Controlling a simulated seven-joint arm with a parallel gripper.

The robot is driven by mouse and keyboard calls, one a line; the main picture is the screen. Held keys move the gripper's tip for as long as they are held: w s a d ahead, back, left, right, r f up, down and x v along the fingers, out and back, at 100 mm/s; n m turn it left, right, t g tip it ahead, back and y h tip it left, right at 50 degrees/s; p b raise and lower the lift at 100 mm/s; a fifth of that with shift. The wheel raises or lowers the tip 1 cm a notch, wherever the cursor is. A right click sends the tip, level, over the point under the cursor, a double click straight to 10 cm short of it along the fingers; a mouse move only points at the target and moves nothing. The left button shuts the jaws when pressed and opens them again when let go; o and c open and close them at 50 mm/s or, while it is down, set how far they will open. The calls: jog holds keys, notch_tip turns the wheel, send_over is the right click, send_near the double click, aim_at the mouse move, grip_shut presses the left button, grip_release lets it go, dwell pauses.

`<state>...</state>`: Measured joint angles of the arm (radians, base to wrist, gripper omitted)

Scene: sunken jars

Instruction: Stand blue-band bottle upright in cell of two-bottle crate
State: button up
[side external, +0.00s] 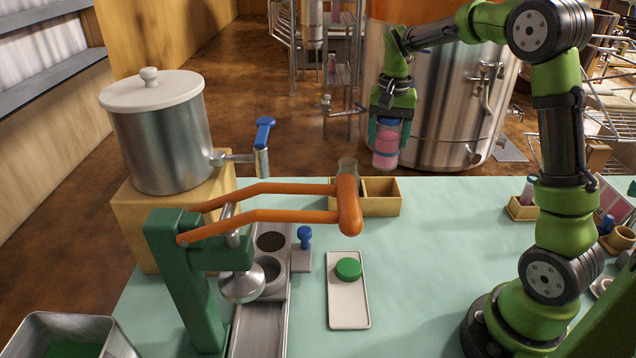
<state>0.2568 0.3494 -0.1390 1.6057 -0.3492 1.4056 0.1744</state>
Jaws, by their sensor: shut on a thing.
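My gripper (389,134) is shut on the blue-band bottle (385,154), a pinkish bottle with blue near its top between the fingers. The bottle hangs close to upright, clear of the table, above and behind the crate in the picture. The tan two-bottle crate (382,209) stands at the table's far edge. Its right cell looks empty. A greyish clear bottle (347,164) shows at the left cell, partly hidden by the orange lever handle.
The green press with orange levers (270,216) stands in front and left of the crate. A white tray (349,305) with a green lid (348,269) lies nearer. A small tan holder (522,208) stands at right. The table between is clear.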

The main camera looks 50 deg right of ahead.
jog(key=shift+f, duration=5.45)
jog(key=shift+f, duration=0.35)
jog(key=o, duration=1.4)
jog(key=shift+f, duration=0.1)
notch_tip(320, 180, up, 23)
